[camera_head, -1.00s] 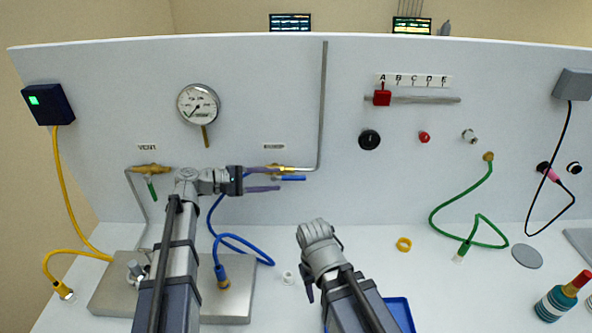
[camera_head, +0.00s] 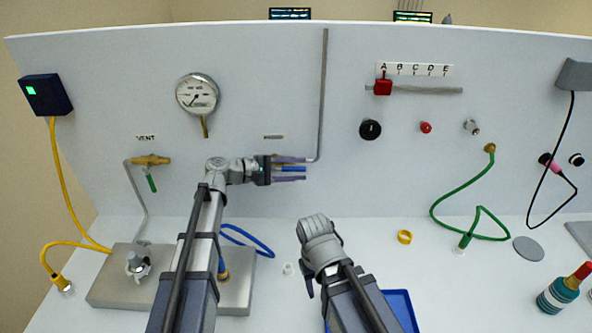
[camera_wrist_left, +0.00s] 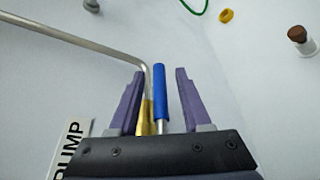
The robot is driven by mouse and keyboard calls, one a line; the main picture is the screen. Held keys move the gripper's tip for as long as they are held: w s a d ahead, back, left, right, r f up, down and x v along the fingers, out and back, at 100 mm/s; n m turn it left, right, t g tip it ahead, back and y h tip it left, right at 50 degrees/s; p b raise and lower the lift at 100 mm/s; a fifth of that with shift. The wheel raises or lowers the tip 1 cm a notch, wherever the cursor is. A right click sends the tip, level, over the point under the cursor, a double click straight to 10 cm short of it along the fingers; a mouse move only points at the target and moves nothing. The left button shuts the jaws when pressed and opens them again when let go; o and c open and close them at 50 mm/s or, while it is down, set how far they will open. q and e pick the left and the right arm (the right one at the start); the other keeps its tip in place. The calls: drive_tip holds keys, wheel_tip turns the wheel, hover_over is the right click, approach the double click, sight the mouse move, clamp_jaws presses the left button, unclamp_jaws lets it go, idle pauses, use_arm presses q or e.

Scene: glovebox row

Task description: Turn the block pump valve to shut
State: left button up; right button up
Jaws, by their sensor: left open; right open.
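The pump valve's blue handle (camera_head: 292,169) points right along its brass body, below the small label on the panel. My left gripper (camera_head: 304,169) is open, with one finger above the handle and one below. The fingers hide most of the brass body in the head view. My right gripper (camera_head: 308,287) is low in front of the panel, mostly hidden behind its wrist.
A grey pipe (camera_head: 324,90) rises from the valve. The vent valve (camera_head: 151,160) with a green handle is at left, below the gauge (camera_head: 197,95).

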use_arm(q)
clamp_jaws()
idle(1.4)
